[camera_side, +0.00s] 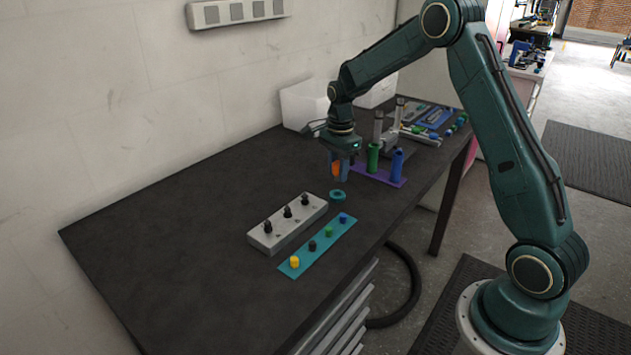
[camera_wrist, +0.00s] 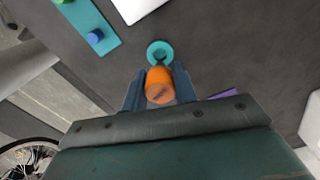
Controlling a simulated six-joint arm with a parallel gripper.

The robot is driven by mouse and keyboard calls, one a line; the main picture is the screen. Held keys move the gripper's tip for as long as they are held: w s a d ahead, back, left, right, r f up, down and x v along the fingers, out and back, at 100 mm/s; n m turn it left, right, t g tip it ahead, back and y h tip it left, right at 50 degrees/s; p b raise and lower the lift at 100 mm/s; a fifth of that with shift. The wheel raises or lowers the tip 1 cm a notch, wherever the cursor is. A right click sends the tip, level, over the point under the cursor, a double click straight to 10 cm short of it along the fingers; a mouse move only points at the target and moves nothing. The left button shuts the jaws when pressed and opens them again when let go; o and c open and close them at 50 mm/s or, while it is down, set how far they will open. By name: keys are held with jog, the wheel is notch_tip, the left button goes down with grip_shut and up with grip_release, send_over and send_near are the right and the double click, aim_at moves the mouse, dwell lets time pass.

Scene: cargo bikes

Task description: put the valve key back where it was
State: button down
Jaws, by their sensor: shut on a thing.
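My gripper (camera_side: 341,178) points down above the dark bench and is shut on an orange piece (camera_side: 336,168), which I take to be the valve key. In the wrist view the orange piece (camera_wrist: 158,88) sits between the two blue-grey fingers (camera_wrist: 158,86), with a small dark part at its far end. A teal ring (camera_side: 337,195) lies on the bench just below the gripper. It also shows in the wrist view (camera_wrist: 160,50), just beyond the orange piece. Whether the piece touches the ring is unclear.
A pale block with black knobs (camera_side: 288,222) and a teal strip (camera_side: 317,246) with several coloured caps lie in front. A purple rack (camera_side: 384,177) holds a green cylinder (camera_side: 373,158) and a blue cylinder (camera_side: 397,165) close to the right. A white bin (camera_side: 303,104) stands behind. The bench's left is clear.

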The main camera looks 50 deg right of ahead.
jog(key=shift+f, duration=0.1)
jog(key=shift+f, duration=2.1)
jog(key=shift+f, duration=0.6)
jog(key=c, duration=1.1)
grip_release()
jog(key=shift+s+f, duration=0.15)
notch_tip(320, 180, up, 14)
jog(key=shift+f, duration=0.2)
